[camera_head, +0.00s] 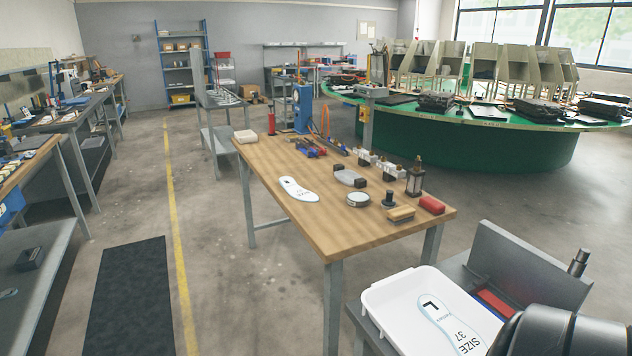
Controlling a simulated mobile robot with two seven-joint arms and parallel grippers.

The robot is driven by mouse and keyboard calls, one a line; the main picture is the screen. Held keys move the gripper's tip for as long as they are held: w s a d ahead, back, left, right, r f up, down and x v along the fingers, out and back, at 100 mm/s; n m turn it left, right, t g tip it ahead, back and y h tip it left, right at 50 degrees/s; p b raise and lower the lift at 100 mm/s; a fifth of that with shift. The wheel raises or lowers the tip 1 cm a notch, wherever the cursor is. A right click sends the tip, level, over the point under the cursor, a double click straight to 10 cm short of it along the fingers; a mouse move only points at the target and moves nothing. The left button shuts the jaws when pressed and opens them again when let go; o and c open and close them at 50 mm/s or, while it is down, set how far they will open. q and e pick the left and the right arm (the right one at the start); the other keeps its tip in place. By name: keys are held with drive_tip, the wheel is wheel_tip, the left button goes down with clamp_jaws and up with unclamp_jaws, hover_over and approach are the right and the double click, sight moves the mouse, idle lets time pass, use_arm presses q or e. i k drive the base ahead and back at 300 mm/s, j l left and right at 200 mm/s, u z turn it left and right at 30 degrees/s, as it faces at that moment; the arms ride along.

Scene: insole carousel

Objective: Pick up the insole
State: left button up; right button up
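A white insole with a black "L" and "SIZE 37" (438,312) lies in a white tray (374,297) at the bottom right. Its lower end reaches the tray's near side, where a dark rounded part, probably of my arm, covers the corner. A second white insole (298,189) with small dark print lies flat on the left half of the wooden table (300,226). Neither of my grippers shows, and nothing is seen touching either insole.
The wooden table also carries a round tin (358,200), a brush (401,213), a red block (432,205), a lantern-like bottle (415,178) and several tools. A green round carousel (455,145) stands behind. Grey floor is open left of the table, with a dark mat (130,295).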

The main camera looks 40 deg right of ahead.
sight(290, 184)
drive_tip(key=i+l+z, duration=0.1)
drive_tip(key=i+z, duration=0.2)
drive_tip(key=i, duration=0.4)
drive_tip(key=i+z, duration=0.35)
drive_tip(key=i, duration=0.35)
